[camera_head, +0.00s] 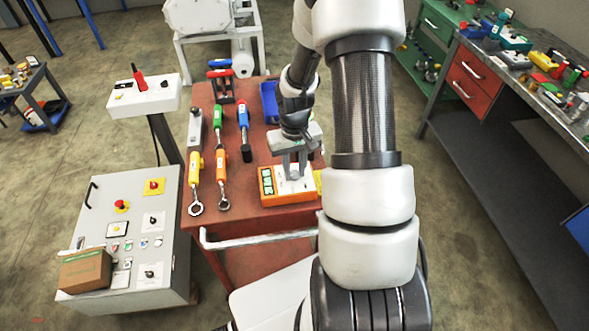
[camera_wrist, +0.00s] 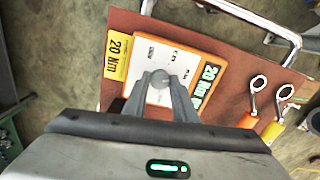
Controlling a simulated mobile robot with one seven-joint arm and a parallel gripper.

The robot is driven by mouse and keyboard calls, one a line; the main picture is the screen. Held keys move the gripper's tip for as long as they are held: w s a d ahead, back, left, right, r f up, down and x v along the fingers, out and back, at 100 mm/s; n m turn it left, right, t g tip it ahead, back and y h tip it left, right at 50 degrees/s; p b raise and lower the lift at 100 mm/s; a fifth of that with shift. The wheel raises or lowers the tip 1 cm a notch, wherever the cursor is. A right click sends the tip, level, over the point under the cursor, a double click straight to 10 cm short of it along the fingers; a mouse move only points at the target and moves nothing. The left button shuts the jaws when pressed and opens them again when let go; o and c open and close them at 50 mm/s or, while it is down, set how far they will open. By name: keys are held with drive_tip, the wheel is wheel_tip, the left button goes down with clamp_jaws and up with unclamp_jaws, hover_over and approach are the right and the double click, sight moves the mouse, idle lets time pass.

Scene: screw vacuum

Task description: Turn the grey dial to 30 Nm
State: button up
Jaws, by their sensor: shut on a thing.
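An orange box with a white top face (camera_head: 284,184) lies on the red-brown cart top. In the wrist view the box (camera_wrist: 196,62) shows a round grey dial (camera_wrist: 159,77) on its white face. My gripper (camera_head: 292,172) points down over the box; in the wrist view its fingertips (camera_wrist: 160,84) are on either side of the dial, shut on it. The green-lit display (camera_wrist: 207,84) on the box seems to read 20 Nm. A yellow label (camera_wrist: 117,55) at the box's edge reads 20 Nm. The dial's marks are too small to read.
The red-brown cart (camera_head: 240,185) has a white handle rail (camera_head: 255,238) in front. A grey control cabinet (camera_head: 130,220) stands at the left.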

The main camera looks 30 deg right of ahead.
sight(294, 174)
drive_tip(key=m+b, duration=0.2)
drive_tip(key=m, duration=0.2)
drive_tip(key=shift+f, duration=0.1)
drive_tip(key=m+b, duration=0.1)
drive_tip(key=m, duration=0.4)
drive_tip(key=shift+m, duration=0.3)
idle(0.4)
drive_tip(key=o, duration=1)
drive_tip(key=shift+o, duration=0.2)
wheel_tip(294, 174, up, 18)
drive_tip(key=shift+f, duration=0.15)
